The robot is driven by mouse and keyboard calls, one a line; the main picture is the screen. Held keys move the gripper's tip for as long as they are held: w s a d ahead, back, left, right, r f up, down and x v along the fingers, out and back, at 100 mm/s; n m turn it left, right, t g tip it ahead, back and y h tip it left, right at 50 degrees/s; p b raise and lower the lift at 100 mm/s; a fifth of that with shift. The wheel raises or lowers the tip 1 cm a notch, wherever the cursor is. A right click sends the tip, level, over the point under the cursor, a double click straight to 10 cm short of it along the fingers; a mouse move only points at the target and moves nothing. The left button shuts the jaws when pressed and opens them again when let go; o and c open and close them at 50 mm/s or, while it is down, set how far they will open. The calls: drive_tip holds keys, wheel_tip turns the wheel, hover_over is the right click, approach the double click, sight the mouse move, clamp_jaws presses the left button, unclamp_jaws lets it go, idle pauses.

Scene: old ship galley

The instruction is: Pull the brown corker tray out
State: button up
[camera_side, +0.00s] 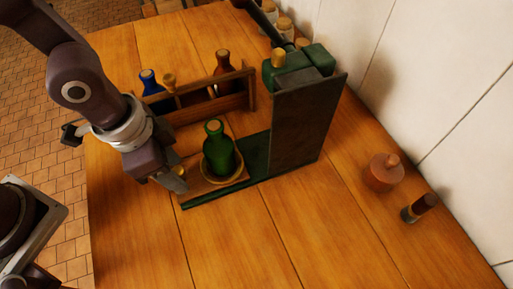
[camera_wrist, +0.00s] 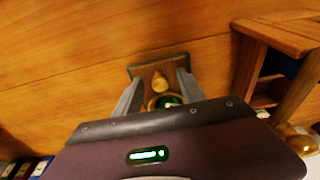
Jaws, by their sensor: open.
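The brown corker tray (camera_side: 199,187) sits on the dark green base of the corker (camera_side: 255,152), pulled-side end towards my arm. A green bottle (camera_side: 217,160) stands upright on it in a yellowish ring. The tray's round wooden knob (camera_wrist: 160,80) shows between my fingers in the wrist view, where the tray (camera_wrist: 146,72) also shows. My gripper (camera_side: 172,182) is at the tray's knob end, low over the table. Its fingers are open, one on each side of the knob; I cannot tell whether they touch it. The bottle is mostly hidden behind my gripper in the wrist view.
A wooden bottle rack (camera_side: 215,108) with a blue bottle (camera_side: 149,82) and a brown bottle (camera_side: 223,63) stands close behind the tray. A reddish pot (camera_side: 383,172) and a small dark-red object (camera_side: 420,208) are at the right, near the wall. The front tabletop is clear.

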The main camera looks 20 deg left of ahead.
wheel_tip(320, 180, up, 7)
idle(0.4)
drive_tip(key=shift+w+a+r, duration=0.1)
drive_tip(key=shift+a+r, duration=0.1)
drive_tip(key=s+a+r+n+t, duration=0.2)
drive_tip(key=s+a+r+n, duration=0.1)
drive_tip(key=a+r, duration=0.3)
drive_tip(key=s+a+r+n+t+y, duration=0.1)
drive_tip(key=s+a+r+n, duration=0.3)
drive_tip(key=a, duration=0.6)
drive_tip(key=shift+r+n+t+y, duration=0.3)
drive_tip(key=shift+r+n+t, duration=0.2)
drive_tip(key=shift+r+n, duration=0.5)
